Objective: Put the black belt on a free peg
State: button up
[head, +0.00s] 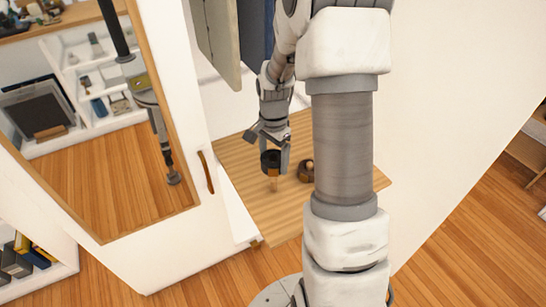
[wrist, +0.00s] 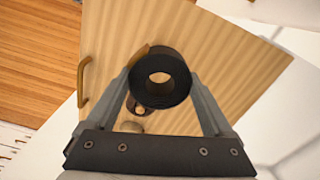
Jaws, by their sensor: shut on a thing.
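The black belt is a thick dark roll with an open centre, seen in the head view (head: 270,157) and the wrist view (wrist: 176,92). My gripper (head: 273,158) is shut on its sides, above the ribbed wooden board (head: 240,160). Through the roll's hole in the wrist view I see only pale wood. A short wooden peg (head: 273,184) shows just below the roll in the head view; I cannot tell whether the roll touches it. A dark brown roll (head: 306,170) sits to the right, seemingly around another peg. Part of the board is hidden behind my arm.
A cabinet door with a mirror (head: 110,140) and a curved handle (head: 206,172) stands left of the board. Grey and blue panels or garments (head: 220,40) hang above it. A white wall (head: 450,100) is to the right. Bare board lies in front of the peg.

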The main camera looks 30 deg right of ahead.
aim_at(273, 179)
jog(key=shift+f, duration=0.1)
jog(key=shift+f+b, duration=3.65)
jog(key=shift+f, duration=1.45)
jog(key=o, duration=1.2)
jog(key=shift+o, duration=0.2)
notch_tip(273, 179, up, 18)
jog(key=f+p, duration=0.1)
jog(key=p, duration=0.4)
jog(key=s+a+r+n+t, duration=0.3)
jog(key=s+a+r+n, duration=0.45)
jog(key=r, duration=0.35)
jog(key=s+a+r+n+t, duration=0.1)
jog(key=s+a+n, duration=0.25)
jog(key=s, duration=0.25)
jog(key=s+a+r+n+t, duration=0.2)
jog(key=s+n, duration=0.2)
jog(key=s, duration=0.2)
notch_tip(273, 179, up, 13)
jog(key=p, duration=1.2)
jog(key=shift+w+d+f, duration=0.2)
jog(key=shift+w+d, duration=0.05)
jog(key=shift+w, duration=0.15)
